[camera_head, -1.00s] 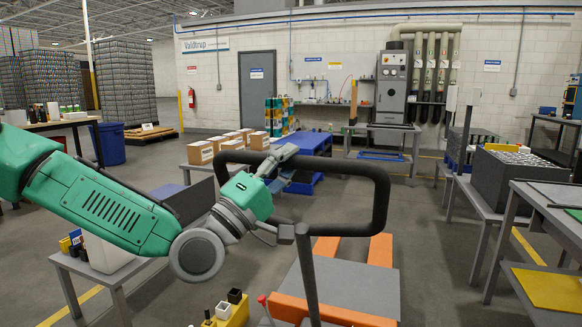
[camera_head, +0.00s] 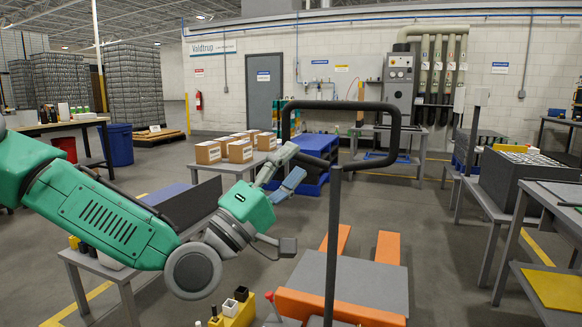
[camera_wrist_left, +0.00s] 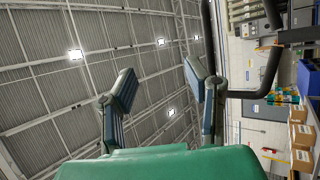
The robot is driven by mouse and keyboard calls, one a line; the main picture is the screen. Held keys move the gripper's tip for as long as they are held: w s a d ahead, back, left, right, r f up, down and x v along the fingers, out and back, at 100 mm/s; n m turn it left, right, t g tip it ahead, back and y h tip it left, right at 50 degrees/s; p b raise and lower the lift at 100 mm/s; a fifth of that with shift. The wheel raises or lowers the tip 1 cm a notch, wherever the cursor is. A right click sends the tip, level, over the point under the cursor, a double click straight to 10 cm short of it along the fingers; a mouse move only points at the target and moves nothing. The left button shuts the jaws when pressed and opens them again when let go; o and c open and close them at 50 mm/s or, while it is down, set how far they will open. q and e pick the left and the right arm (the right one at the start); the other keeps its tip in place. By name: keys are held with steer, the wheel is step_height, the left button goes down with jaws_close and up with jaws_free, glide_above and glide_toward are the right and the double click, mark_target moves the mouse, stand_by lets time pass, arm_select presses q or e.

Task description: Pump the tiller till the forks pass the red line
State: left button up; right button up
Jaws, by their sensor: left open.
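The tiller is a dark upright pole with a rounded loop handle (camera_head: 345,106), right of centre in the head view. Its pole stands over the orange base (camera_head: 340,308) of a lift truck. Two orange forks (camera_head: 388,248) extend behind a grey plate (camera_head: 350,280). I cannot make out a red line. My left gripper (camera_head: 286,172) is open and empty at the lower left of the loop. In the left wrist view its fingers (camera_wrist_left: 160,88) are spread, with the dark handle bar (camera_wrist_left: 272,62) to their right, outside the gap. My right gripper is not in view.
A low grey table (camera_head: 85,262) lies under my left arm. Cardboard boxes (camera_head: 240,151) and a blue pallet stand (camera_head: 315,148) are behind. Grey benches with a dark crate (camera_head: 525,180) line the right side. A yellow block (camera_head: 235,315) is at the bottom. Open floor lies behind the forks.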

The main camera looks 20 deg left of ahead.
arm_select(q)
steer(key=v, duration=1.2)
steer(key=shift+s, duration=0.1)
